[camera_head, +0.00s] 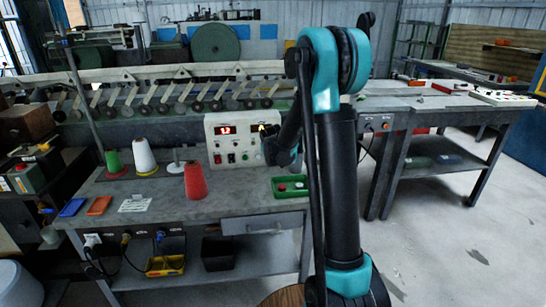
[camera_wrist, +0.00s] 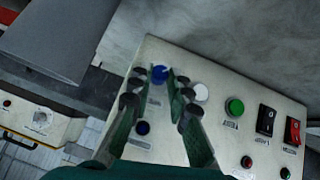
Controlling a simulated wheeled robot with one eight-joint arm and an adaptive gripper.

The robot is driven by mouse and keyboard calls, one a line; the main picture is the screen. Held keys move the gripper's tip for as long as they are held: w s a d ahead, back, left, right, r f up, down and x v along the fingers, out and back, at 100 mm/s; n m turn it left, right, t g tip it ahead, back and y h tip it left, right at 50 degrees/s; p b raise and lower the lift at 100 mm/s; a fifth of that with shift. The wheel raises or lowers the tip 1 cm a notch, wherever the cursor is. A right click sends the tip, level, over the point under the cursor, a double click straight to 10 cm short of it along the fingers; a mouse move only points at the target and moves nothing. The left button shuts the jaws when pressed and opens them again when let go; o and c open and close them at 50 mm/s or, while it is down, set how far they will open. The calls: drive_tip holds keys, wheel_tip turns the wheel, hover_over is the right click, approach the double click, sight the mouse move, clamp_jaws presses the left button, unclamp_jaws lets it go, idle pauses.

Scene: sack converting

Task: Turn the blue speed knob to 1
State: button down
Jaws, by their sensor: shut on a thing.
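In the wrist view, the blue speed knob (camera_wrist: 160,73) is on a pale control panel (camera_wrist: 225,80), between the tips of my gripper (camera_wrist: 158,84). My gripper is shut on it, with one green-and-black finger on either side. The knob's pointer and scale cannot be read. In the head view, the panel (camera_head: 217,150) stands upright at the back of the grey workbench, with red lit displays. My gripper (camera_head: 268,132) is at the panel's right side there, and the arm hides the knob.
Beside the blue knob are a white knob (camera_wrist: 200,92), a green button (camera_wrist: 235,106), a black switch (camera_wrist: 266,120) and a red switch (camera_wrist: 293,130). A dark blue button (camera_wrist: 143,127) is lower on the panel. On the bench are a red cone (camera_head: 195,182) and a green tray (camera_head: 278,194).

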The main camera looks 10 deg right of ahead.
idle(0.3)
drive_tip(key=c, duration=1.4)
unclamp_jaws()
drive_tip(key=shift+c, duration=0.2)
drive_tip(key=shift+s, duration=0.1)
drive_tip(key=v, duration=1.2)
drive_tip(key=shift+a, duration=0.25)
drive_tip(key=s+d+f+g, duration=0.1)
drive_tip(key=s+f, duration=0.3)
drive_tip(key=s, duration=0.7)
drive_tip(key=s+d+f+g, duration=0.2)
drive_tip(key=s+f, duration=0.3)
drive_tip(key=s, duration=0.6)
drive_tip(key=s+d+f+m+g+y, duration=0.1)
drive_tip(key=s+d+f, duration=0.2)
drive_tip(key=s, duration=0.8)
drive_tip(key=shift+f+g, duration=0.4)
drive_tip(key=shift+f, duration=0.25)
